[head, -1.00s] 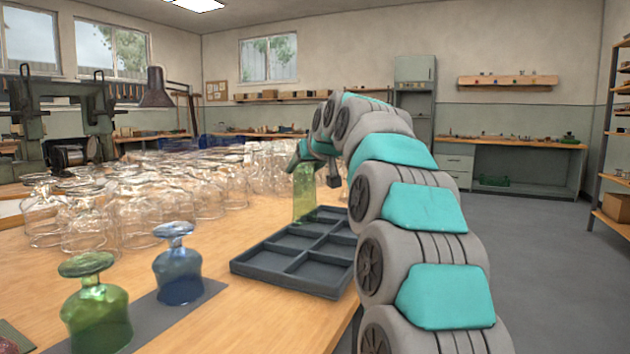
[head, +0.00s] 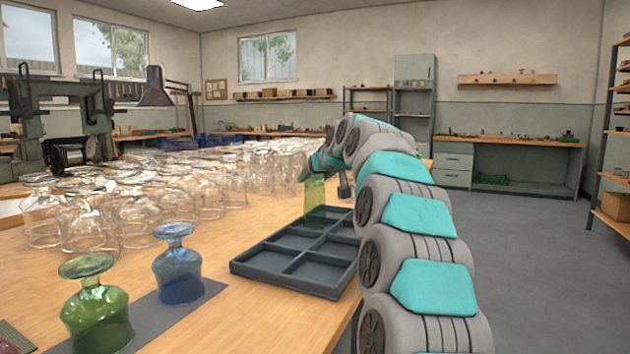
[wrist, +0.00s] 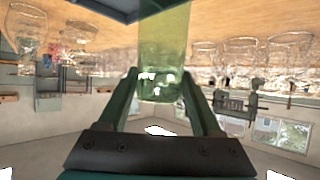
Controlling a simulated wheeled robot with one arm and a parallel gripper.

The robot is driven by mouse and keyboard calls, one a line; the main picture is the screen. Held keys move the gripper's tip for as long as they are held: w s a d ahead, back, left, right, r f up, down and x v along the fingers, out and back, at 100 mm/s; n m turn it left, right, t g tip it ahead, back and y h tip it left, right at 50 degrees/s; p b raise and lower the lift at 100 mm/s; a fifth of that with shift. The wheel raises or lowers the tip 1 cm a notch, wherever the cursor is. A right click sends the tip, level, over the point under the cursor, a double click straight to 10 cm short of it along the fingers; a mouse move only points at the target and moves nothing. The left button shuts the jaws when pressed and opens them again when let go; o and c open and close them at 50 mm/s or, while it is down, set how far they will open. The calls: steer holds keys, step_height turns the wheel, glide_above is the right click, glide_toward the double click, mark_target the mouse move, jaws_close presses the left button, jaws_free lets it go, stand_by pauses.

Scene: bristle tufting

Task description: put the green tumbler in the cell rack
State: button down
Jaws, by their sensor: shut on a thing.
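The green tumbler (head: 315,197) is a translucent straight glass, held upright at the far part of the dark cell rack (head: 290,262). My gripper (head: 316,170) is shut on its upper end. In the wrist view the tumbler (wrist: 165,55) sits between the two fingers of my gripper (wrist: 160,82), and a dark edge of the rack (wrist: 105,8) shows at the top. The near cells of the rack look empty. Whether the tumbler's lower end is inside a cell or just above it, I cannot tell; my arm hides the rack's right side.
A green goblet (head: 95,305) and a blue goblet (head: 177,265) stand upside down on a dark mat (head: 205,292) at the near left. Many clear upturned glasses (head: 130,215) crowd the table left of and behind the rack. Bare wood (head: 235,305) lies in front of the rack.

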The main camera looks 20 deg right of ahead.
steer(key=shift+f, duration=0.4)
steer(key=shift+c, duration=0.3)
jaws_free()
steer(key=shift+s, duration=0.1)
steer(key=v, duration=1.2)
